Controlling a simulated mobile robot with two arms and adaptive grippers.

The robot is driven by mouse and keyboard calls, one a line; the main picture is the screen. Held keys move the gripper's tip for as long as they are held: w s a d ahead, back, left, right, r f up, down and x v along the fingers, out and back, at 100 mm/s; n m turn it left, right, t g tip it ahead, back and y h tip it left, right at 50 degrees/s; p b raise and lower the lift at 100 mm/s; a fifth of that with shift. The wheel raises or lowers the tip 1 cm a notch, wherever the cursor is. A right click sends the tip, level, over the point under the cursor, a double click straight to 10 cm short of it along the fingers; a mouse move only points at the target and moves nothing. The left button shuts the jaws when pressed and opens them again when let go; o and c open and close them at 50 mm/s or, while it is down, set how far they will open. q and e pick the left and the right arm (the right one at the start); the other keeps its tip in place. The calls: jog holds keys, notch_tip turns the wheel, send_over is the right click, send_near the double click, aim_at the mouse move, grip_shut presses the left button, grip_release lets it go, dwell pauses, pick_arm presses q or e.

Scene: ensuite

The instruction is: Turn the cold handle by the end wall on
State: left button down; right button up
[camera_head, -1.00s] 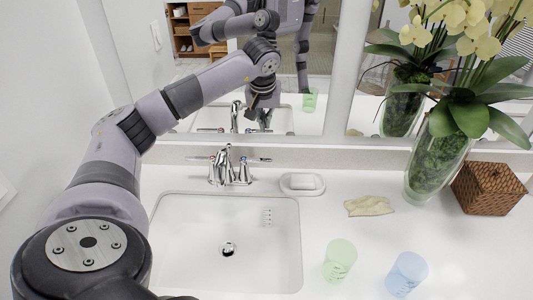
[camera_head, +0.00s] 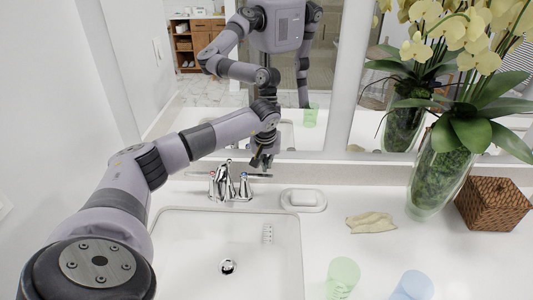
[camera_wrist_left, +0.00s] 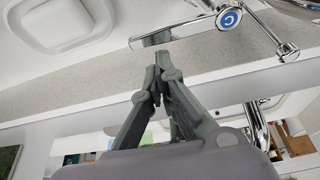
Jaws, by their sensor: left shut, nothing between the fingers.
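The chrome faucet (camera_head: 228,185) stands behind the sink, with a lever handle on each side. The cold handle (camera_head: 253,176) is the right one; the left wrist view shows its blue cap marked C (camera_wrist_left: 228,18) and its lever (camera_wrist_left: 180,31) pointing left. My left gripper (camera_head: 261,163) is shut and empty. It is close to the outer end of that lever, on the mirror side. In the left wrist view its fingertips (camera_wrist_left: 157,70) lie just below the lever end; I cannot tell whether they touch. My right gripper is not directly in view.
A soap dish (camera_head: 303,199) sits right of the faucet, with a folded cloth (camera_head: 371,222) beyond. A green cup (camera_head: 342,278) and a blue cup (camera_head: 412,287) stand at the front. A vase (camera_head: 437,179) and woven box (camera_head: 492,205) stand right. The mirror is close behind the faucet.

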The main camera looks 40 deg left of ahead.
aim_at(268, 176)
pick_arm(q)
jog(key=shift+f, duration=0.3)
pick_arm(e)
jog(key=shift+r, duration=0.1)
pick_arm(q)
jog(key=shift+s+d+f+m+b, duration=0.1)
jog(key=shift+s+d+m+b, duration=0.65)
jog(key=shift+d, duration=0.2)
jog(key=shift+s+d, duration=0.2)
jog(key=shift+s, duration=0.1)
pick_arm(e)
jog(key=shift+f, duration=0.75)
pick_arm(q)
jog(key=shift+r, duration=0.2)
pick_arm(e)
jog(key=shift+r, duration=0.1)
pick_arm(q)
jog(key=shift+r+p, duration=0.35)
jog(key=s+a+p+v, duration=0.1)
jog(key=p+v, duration=0.5)
jog(key=v, duration=0.3)
pick_arm(e)
notch_tip(268, 176, up, 6)
jog(key=s, duration=0.2)
jog(key=shift+s+a+r, duration=0.2)
jog(key=shift+a, duration=0.25)
